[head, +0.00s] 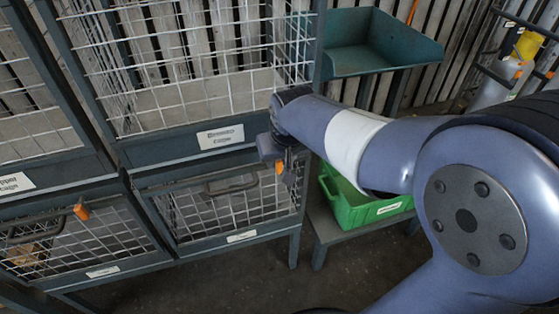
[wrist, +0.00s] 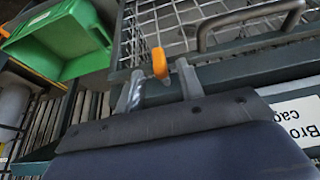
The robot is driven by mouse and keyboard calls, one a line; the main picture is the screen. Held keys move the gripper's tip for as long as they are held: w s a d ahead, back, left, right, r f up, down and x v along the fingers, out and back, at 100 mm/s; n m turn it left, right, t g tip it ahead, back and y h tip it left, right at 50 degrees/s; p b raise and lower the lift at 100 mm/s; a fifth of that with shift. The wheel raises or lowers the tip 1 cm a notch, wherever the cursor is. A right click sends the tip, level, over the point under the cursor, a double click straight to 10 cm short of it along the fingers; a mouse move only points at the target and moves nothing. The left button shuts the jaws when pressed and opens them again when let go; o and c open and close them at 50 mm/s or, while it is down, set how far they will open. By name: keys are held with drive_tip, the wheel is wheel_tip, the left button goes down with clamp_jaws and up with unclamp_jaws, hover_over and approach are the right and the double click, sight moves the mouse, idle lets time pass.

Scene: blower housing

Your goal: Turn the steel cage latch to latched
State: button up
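My gripper (wrist: 160,90) is open, its two grey fingers apart. An orange latch handle (wrist: 160,63) shows between the fingertips, at the top right corner of a lower mesh cage door. Contact cannot be told. The lower cage's label (head: 242,236) is too small to read, so I cannot confirm it is the steel cage.
Another orange latch (head: 82,211) sits on the lower left cage. The lower door has a grey bar handle (head: 230,185). A label (wrist: 300,120) partly reads "Bro… cag". A green bin (head: 365,207) stands at the right on a low shelf, below a teal tray (head: 375,55).

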sight(280, 162)
drive_tip(key=p+v, duration=0.1)
drive_tip(key=v, duration=0.6)
drive_tip(key=shift+s, duration=0.1)
drive_tip(key=b+x, duration=0.2)
drive_tip(key=x, duration=0.9)
drive_tip(key=shift+r+b, duration=0.1)
drive_tip(key=shift+b, duration=0.2)
drive_tip(key=shift+r, duration=0.1)
